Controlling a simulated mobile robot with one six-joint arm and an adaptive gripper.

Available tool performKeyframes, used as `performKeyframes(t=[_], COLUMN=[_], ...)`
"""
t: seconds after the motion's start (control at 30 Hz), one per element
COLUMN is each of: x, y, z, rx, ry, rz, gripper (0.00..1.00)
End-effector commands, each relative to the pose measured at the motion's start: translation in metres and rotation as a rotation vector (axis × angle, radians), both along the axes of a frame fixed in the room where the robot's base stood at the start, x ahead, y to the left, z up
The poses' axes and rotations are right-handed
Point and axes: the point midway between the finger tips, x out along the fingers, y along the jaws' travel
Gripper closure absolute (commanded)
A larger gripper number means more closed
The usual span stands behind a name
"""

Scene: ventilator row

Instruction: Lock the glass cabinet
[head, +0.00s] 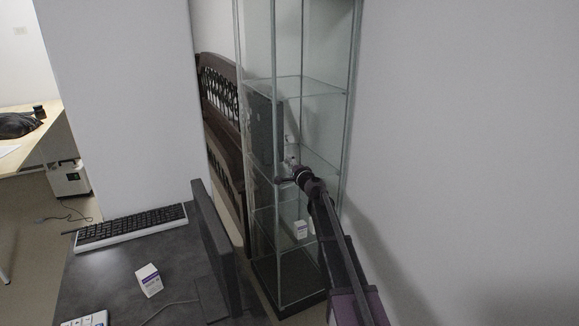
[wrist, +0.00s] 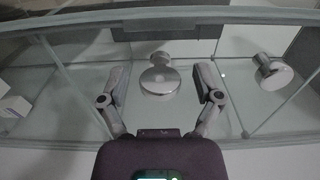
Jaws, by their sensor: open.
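The glass cabinet (head: 318,130) stands upright against the wall in the head view, with glass panes, metal edges and a dark base. In the wrist view its glass front (wrist: 235,100) fills most of the picture. A round metal knob-like piece (wrist: 160,80) shows between my fingers, and a similar metal piece (wrist: 272,72) shows to the right. I cannot tell which is the lock. My gripper (wrist: 158,74) is open, with one finger on each side of the middle piece and no clear contact. In the head view my gripper (head: 288,178) is at the cabinet's middle height.
A small white box (head: 300,229) is inside the cabinet. A desk (head: 110,265) at left holds a keyboard (head: 132,226), a monitor (head: 212,240) and another white box (head: 149,280). A dark wooden bench (head: 222,125) stands behind. The right wall (head: 460,150) is close to my arm.

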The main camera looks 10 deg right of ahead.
Motion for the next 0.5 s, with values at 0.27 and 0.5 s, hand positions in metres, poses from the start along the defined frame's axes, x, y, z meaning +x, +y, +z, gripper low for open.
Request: performKeyframes(t=[0.27, 0.5], x=[-0.006, -0.031], y=[-0.002, -0.009], z=[0.0, 0.0], rx=[0.0, 0.0], ry=[0.0, 0.0], rz=[0.0, -0.001], gripper=[0.17, 0.17])
